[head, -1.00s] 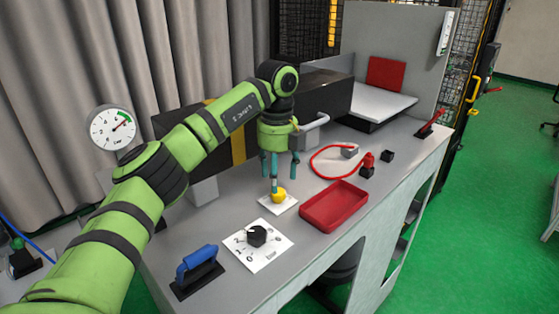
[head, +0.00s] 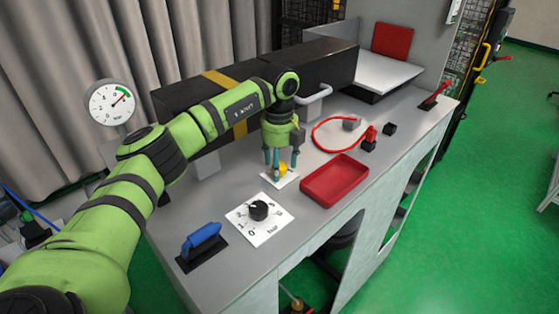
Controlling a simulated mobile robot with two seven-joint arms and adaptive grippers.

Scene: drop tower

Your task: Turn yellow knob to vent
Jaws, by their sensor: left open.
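The yellow knob (head: 283,168) sits on a small white plate (head: 268,180) on the grey bench, left of the red tray. My left gripper (head: 280,167) is over it from above, with its teal fingers pointing down around the knob. The fingers are open. They partly hide the knob, and I cannot tell whether any finger touches it. The knob's setting and any marks on its plate are too small to read. My right gripper is out of view.
A black dial (head: 258,210) on a white card and a blue handle (head: 202,240) are nearer. The red tray (head: 334,180) stands right of the knob. A red cable (head: 325,134) loops behind it. A long black box (head: 325,70) and a round gauge (head: 111,103) are behind.

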